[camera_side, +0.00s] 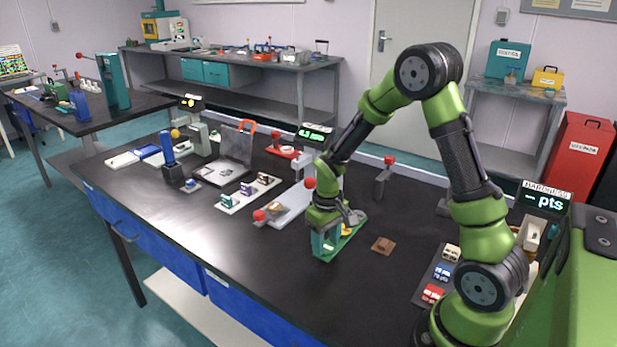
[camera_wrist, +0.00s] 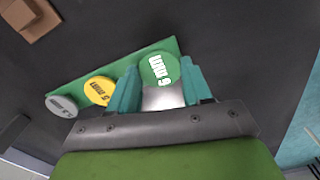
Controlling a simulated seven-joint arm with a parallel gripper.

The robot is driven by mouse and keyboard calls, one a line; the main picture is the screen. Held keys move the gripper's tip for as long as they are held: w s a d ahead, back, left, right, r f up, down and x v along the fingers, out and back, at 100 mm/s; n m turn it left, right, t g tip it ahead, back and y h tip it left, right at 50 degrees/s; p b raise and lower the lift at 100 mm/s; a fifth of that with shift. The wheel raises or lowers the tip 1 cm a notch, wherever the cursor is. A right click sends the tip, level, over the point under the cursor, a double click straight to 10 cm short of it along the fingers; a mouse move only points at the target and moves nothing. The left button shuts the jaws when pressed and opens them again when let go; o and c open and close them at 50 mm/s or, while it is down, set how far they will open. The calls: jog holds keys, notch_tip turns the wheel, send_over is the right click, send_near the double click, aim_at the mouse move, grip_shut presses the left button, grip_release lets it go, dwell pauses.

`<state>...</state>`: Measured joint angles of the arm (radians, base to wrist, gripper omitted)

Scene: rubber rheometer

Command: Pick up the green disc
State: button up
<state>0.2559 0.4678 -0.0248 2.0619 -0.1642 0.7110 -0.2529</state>
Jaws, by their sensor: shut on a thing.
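The green disc (camera_wrist: 160,69) lies at the right end of a green strip-shaped holder (camera_wrist: 130,62) in the wrist view, with white lettering on its top. My gripper (camera_wrist: 158,85) has its two teal fingers on either side of the disc's near part, shut on it. In the side view my gripper (camera_side: 326,243) points down at the holder on the black bench and hides the disc there. A yellow disc (camera_wrist: 100,91) and a grey disc (camera_wrist: 62,106) sit further left along the same holder.
A brown block (camera_side: 383,245) lies on the bench right of the holder. A white tray with small sample blocks (camera_side: 248,192) and a red-knobbed device (camera_side: 285,206) stand to the left. Coloured blocks (camera_side: 441,272) sit at the right. The bench's front is clear.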

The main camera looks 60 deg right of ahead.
notch_tip(320, 180, up, 11)
jog(key=w+a+r+n, duration=0.2)
jog(key=a+r, duration=0.4)
jog(key=a, duration=0.3)
jog(key=w+d+f+m, duration=0.2)
jog(key=d+f, duration=0.7)
send_over(274, 206)
jog(key=s, duration=0.1)
jog(key=shift+f, duration=0.9)
jog(key=shift+w+d+f, duration=0.1)
jog(key=shift+w, duration=0.45)
jog(key=shift+f, duration=1.65)
